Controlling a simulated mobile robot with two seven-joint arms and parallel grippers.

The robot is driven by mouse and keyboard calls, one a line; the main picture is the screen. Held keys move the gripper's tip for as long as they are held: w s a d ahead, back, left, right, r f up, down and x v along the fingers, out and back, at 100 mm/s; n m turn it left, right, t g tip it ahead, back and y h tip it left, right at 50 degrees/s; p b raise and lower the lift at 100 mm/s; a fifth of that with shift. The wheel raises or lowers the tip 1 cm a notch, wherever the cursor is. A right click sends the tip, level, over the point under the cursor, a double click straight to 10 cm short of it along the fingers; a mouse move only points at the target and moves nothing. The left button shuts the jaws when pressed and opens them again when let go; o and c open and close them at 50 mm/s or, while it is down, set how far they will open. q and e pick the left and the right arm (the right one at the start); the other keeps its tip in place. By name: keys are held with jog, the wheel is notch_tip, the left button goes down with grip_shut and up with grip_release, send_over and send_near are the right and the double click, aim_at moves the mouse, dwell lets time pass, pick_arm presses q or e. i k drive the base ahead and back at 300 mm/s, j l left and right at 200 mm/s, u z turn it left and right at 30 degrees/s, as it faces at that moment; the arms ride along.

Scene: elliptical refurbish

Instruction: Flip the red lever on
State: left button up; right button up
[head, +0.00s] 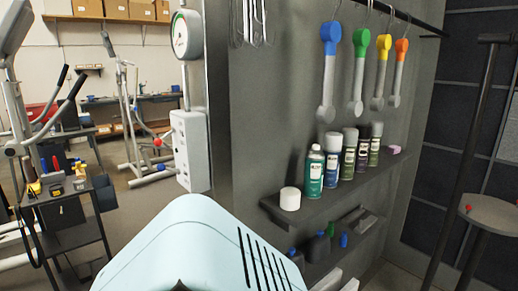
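A light grey box (190,150) is mounted on the edge of the dark wall panel, left of centre in the head view. A small red knob (158,142) shows just left of the box, apparently the end of the red lever. Its arm is seen nearly edge-on against the room behind, so its exact position and its joint to the box are unclear. Neither of my grippers is in view. A large pale blue slotted shell, which looks like part of my own body, fills the bottom centre below the box.
A round gauge (186,35) sits above the box. Right, a shelf (320,203) holds several spray cans, with coloured tools (329,75) hanging above. Left are a dark cart (72,236) with tools and exercise machines. Floor shows between cart and panel.

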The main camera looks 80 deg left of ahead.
aim_at(158, 141)
jog(key=u, duration=3.05)
